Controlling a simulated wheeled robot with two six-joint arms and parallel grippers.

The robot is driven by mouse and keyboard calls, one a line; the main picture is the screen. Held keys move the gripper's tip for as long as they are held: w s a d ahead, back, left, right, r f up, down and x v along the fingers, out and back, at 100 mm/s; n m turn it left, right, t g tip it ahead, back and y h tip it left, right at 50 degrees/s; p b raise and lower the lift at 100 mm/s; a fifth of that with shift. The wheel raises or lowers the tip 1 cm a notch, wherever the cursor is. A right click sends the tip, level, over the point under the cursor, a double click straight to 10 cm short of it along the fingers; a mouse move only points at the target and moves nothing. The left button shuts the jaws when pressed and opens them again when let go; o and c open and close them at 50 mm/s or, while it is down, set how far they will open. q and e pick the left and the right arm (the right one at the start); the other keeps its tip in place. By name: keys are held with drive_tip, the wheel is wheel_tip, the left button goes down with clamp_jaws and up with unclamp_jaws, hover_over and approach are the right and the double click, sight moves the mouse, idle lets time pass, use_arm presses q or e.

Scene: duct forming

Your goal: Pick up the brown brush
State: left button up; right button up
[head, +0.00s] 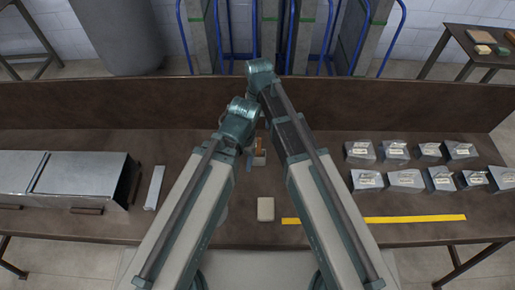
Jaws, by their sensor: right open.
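The brown brush (260,147) appears as a small brown and pale shape on the brown workbench (225,222), in the gap between my two arms. My arms cover much of the space around it. My right gripper (252,155) is small and mostly hidden here; it is open, close to the brush in the picture. I cannot tell whether it touches the brush. My left gripper is hidden behind my left arm.
A beige block (265,209) lies in front of the brush. A yellow strip (375,219) and several grey metal pieces (404,180) lie at right. A metal box (75,177) and a pale bar (154,187) are at left. A raised back panel (400,108) borders the bench.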

sight(259, 143)
wheel_tip(259, 143, down, 9)
drive_tip(key=b, duration=0.8)
drive_tip(key=shift+r+b, duration=0.1)
drive_tip(key=shift+b, duration=0.3)
drive_tip(key=f+b, duration=0.5)
drive_tip(key=shift+w+f, duration=0.15)
drive_tip(key=shift+w, duration=0.25)
clamp_jaws()
idle(0.6)
